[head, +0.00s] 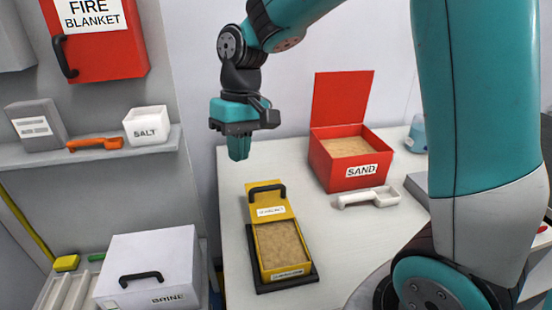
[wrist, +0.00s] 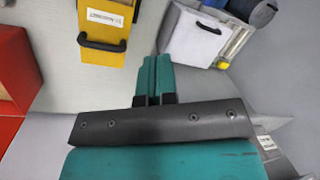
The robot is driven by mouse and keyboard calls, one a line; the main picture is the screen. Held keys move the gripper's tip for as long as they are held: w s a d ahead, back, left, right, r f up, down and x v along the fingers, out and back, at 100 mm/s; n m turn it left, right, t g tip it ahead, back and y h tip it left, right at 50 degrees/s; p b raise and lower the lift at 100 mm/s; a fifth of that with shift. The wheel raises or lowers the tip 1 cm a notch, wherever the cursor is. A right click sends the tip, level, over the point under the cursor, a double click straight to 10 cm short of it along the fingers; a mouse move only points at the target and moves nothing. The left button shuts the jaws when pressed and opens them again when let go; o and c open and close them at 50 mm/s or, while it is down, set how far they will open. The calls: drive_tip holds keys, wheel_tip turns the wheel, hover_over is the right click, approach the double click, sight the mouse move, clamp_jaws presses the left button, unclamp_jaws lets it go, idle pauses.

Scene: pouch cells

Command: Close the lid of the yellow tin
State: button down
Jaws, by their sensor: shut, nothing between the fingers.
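The yellow tin (head: 262,255) sits on a dark base on the white table and holds brown grainy material. Its lid (head: 267,200) is open, tilted back at the far end, with a black handle on it. The lid also shows at the top left of the wrist view (wrist: 105,62), with the handle (wrist: 103,45). My gripper (head: 239,158) is shut and empty, above and behind the lid, a little to its left and apart from it. In the wrist view its closed fingers (wrist: 152,64) point up, right of the lid. The tin's inside is out of the wrist view.
A red sand box (head: 320,165) with its lid up stands right of the tin. A white scoop (head: 370,198) lies in front of it. A white box (head: 150,255) with a black handle stands at left, beyond a gap. A shelf (head: 90,155) holds a salt tub (head: 147,133).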

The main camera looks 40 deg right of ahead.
drive_tip(key=w+d+m+g+p, duration=0.1)
drive_tip(key=w+d+m+p, duration=0.2)
drive_tip(key=w+d, duration=0.45)
drive_tip(key=m+g+p, duration=0.1)
drive_tip(key=m+p, duration=0.2)
drive_tip(key=p, duration=0.1)
hover_over(272, 182)
drive_tip(key=shift+h, duration=0.4)
wheel_tip(272, 182, down, 13)
drive_tip(key=shift+r, duration=0.1)
drive_tip(key=s, duration=0.1)
drive_tip(key=s+a+f+p, duration=0.1)
drive_tip(key=s, duration=0.1)
drive_tip(key=shift+s+a+f, duration=0.2)
drive_tip(key=shift+f, duration=0.05)
drive_tip(key=shift+s+a+f, duration=0.1)
drive_tip(key=shift+s+f, duration=0.05)
drive_tip(key=shift+s, duration=0.05)
